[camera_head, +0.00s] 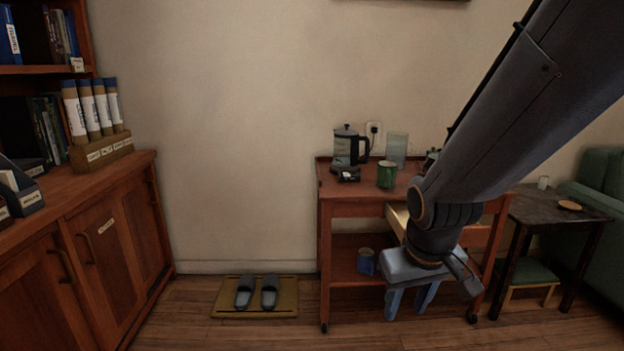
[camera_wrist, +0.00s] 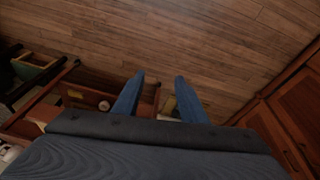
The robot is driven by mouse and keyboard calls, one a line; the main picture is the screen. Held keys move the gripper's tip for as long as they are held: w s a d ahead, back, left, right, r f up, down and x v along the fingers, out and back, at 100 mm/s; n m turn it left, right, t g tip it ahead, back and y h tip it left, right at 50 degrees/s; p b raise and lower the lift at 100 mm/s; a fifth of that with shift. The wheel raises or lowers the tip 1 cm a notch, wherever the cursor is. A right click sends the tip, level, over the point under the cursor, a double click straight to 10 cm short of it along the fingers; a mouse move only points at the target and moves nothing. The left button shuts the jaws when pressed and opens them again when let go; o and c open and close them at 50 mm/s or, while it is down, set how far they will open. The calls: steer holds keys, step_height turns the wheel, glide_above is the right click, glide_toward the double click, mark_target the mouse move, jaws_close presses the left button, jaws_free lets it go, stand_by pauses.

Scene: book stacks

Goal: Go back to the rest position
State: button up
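My arm reaches in from the upper right of the head view. My gripper (camera_head: 409,304) hangs at its end, in front of the wooden cart (camera_head: 345,211), with its two blue fingers pointing down. In the wrist view my gripper (camera_wrist: 160,82) has its fingers spread apart with nothing held between them. Wooden floor shows beyond the fingertips. My arm and gripper hide part of the cart's right side.
A cabinet (camera_head: 111,243) stands left. Slippers (camera_head: 269,291) lie on a mat (camera_head: 227,309). A dark side table (camera_head: 560,212) and green sofa (camera_head: 598,180) stand right.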

steer(key=s+a+r+g, duration=0.35)
steer(key=s+a, duration=0.35)
steer(key=s, duration=0.5)
steer(key=d+r+m+p, duration=0.2)
steer(key=d+r+p, duration=0.6)
steer(key=p, duration=0.7)
steer(key=shift+w+d+r, duration=0.25)
steer(key=shift+d, duration=0.2)
steer(key=shift+t, duration=0.25)
